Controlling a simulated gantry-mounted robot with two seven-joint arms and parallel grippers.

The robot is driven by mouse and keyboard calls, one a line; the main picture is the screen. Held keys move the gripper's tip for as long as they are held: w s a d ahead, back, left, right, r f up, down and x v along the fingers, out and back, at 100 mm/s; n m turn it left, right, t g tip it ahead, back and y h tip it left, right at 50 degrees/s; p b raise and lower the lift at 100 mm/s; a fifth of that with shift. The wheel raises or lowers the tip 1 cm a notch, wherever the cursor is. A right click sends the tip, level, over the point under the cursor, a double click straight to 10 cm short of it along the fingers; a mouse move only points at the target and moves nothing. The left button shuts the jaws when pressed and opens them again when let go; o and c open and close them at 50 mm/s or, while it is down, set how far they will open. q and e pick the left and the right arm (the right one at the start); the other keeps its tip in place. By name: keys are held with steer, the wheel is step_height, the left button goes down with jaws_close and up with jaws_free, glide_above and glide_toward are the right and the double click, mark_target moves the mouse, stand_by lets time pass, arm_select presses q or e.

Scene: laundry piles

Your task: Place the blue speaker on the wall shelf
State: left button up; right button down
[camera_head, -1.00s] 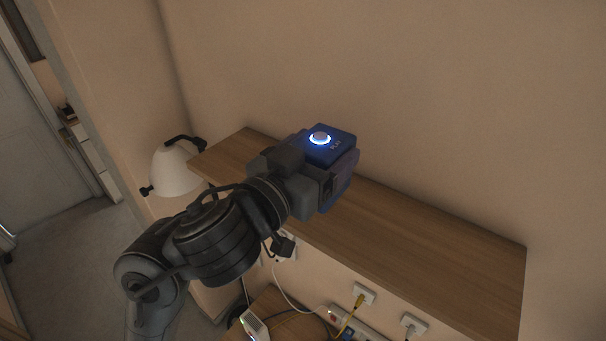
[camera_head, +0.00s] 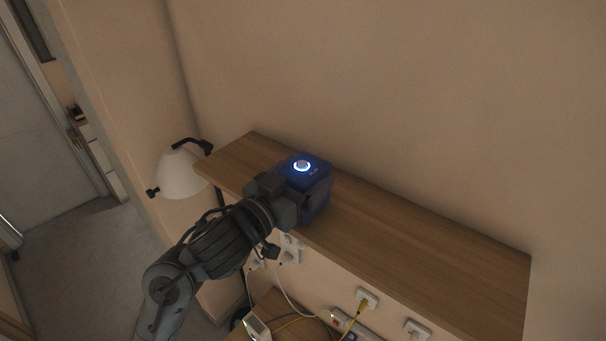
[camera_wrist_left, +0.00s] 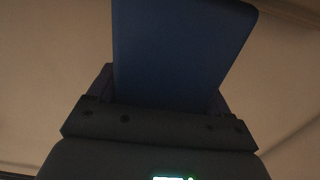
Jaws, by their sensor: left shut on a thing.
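The blue speaker (camera_head: 316,187) is a dark blue box with a glowing ring button on its top. My left gripper (camera_head: 298,190) is shut on it, coming from the lower left. The speaker is upright over the left half of the wooden wall shelf (camera_head: 420,245). I cannot tell whether its base touches the shelf, as the gripper and the speaker's body hide it. In the left wrist view the speaker (camera_wrist_left: 180,50) fills the upper middle, between the fingers of the gripper (camera_wrist_left: 165,95). My right gripper is not in view.
A white lamp (camera_head: 180,175) stands by the shelf's left end. Below the shelf are wall sockets (camera_head: 367,298) with cables and a lower wooden surface with a small white device (camera_head: 256,327). The right half of the shelf is clear.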

arm_select(q)
steer(key=shift+f, duration=0.15)
steer(key=o, duration=1.2)
steer(key=shift+c, duration=0.2)
